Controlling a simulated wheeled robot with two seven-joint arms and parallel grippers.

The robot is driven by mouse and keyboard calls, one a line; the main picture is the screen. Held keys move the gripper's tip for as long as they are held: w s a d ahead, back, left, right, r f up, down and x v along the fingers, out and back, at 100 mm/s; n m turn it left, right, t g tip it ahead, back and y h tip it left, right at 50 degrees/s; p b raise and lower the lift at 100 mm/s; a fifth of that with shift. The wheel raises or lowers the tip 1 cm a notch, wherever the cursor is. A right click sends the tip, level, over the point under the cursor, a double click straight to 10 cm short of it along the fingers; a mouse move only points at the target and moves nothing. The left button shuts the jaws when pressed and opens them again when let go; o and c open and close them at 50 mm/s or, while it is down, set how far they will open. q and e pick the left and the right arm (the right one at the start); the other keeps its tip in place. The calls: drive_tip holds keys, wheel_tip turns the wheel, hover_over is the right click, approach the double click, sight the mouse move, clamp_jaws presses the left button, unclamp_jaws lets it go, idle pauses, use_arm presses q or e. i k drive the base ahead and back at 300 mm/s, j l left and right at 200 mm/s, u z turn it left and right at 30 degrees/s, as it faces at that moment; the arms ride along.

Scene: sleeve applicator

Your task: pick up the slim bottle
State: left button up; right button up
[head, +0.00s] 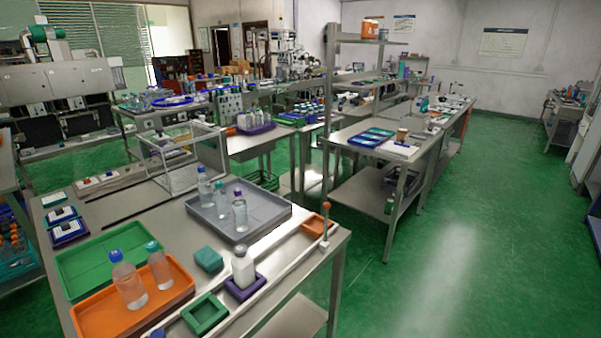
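Several bottles stand on the near table; I cannot tell for certain which one is the slim bottle. In the grey tray (268,206) stand three narrow clear bottles: one at the back left (205,188), one in the middle (221,200), and one at the front right (240,212) with a purple cap. All stand upright. Neither of my grippers shows clearly.
A white bottle (243,266) stands in a purple holder (245,289). A teal block (209,260), an empty green holder (205,314), an empty green tray (98,257) and a small orange tray (317,226) share the table. A clear-walled box (180,160) stands at the back.

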sight(158, 264)
drive_tip(key=k+j+u, duration=0.15)
drive_tip(key=u, duration=1.1)
